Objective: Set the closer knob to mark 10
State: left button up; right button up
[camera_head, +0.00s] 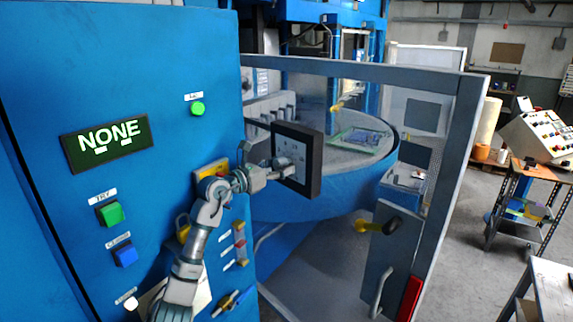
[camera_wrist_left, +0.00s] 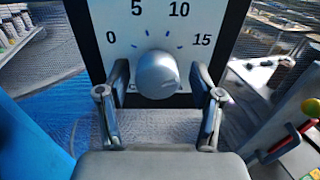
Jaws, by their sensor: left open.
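The dial panel (camera_head: 316,178) is a dark-framed box with a pale face, in front of my left gripper (camera_head: 279,168) in the head view. In the wrist view its white scale plate (camera_wrist_left: 107,38) reads 0, 5, 10 and 15 from left to right, with short blue marks below. A round grey knob (camera_wrist_left: 156,74) stands out from the plate. My left gripper (camera_wrist_left: 159,82) is open, with one finger on each side of the knob. I cannot tell whether the fingers touch it. No pointer shows clearly on the knob, so its setting cannot be read. My right gripper is not in view.
A blue cabinet (camera_head: 60,220) at left carries a display (camera_head: 106,143) reading NONE, a green button (camera_head: 198,109) and other controls. A grey-framed door (camera_head: 449,170) stands open at right. Behind the panel is a round blue machine table (camera_head: 345,190).

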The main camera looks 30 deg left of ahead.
pick_arm(q)
jog(key=shift+w+a, duration=0.1)
jog(key=shift+a, duration=0.05)
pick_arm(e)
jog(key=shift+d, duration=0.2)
pick_arm(q)
jog(key=shift+a, duration=0.25)
jog(key=shift+c, duration=0.4)
jog(key=c, duration=0.8)
jog(key=shift+d, duration=0.2)
jog(key=shift+c, duration=1.3)
jog(key=shift+d, duration=0.1)
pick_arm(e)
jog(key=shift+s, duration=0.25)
